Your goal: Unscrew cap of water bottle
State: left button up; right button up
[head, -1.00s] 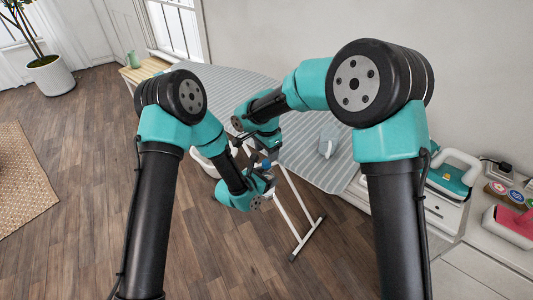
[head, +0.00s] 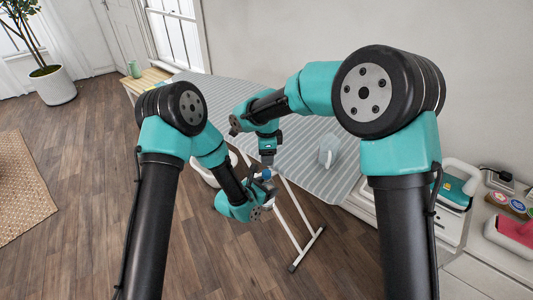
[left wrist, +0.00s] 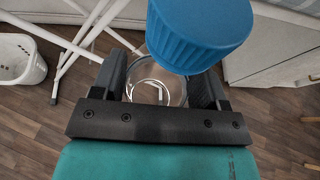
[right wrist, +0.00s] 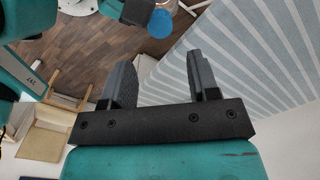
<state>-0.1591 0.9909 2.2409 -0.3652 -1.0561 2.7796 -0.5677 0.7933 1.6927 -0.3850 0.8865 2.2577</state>
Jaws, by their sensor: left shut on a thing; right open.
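The water bottle is clear, with a ribbed blue cap (left wrist: 200,32) large in the left wrist view. Its clear body (left wrist: 158,85) shows between the fingers of my left gripper (left wrist: 158,72), which is shut on it. The cap is on the bottle. It also shows as a small blue spot in the head view (head: 267,174) and at the top of the right wrist view (right wrist: 160,23). My right gripper (right wrist: 158,65) is open and empty, a little above the cap and apart from it. In the head view the right gripper (head: 267,158) points down.
A striped ironing board (head: 300,150) on white legs stands behind the grippers, with an iron (head: 328,150) on it. A white basket (left wrist: 20,60) is on the wooden floor. White drawers with craft items stand at the right.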

aim_at(267, 172)
jog(key=shift+f, duration=0.1)
jog(key=shift+f, duration=3.95)
jog(key=shift+c, duration=0.2)
jog(key=c, duration=0.9)
jog(key=n, duration=0.7)
jog(key=o, duration=1)
jog(key=shift+r, duration=0.15)
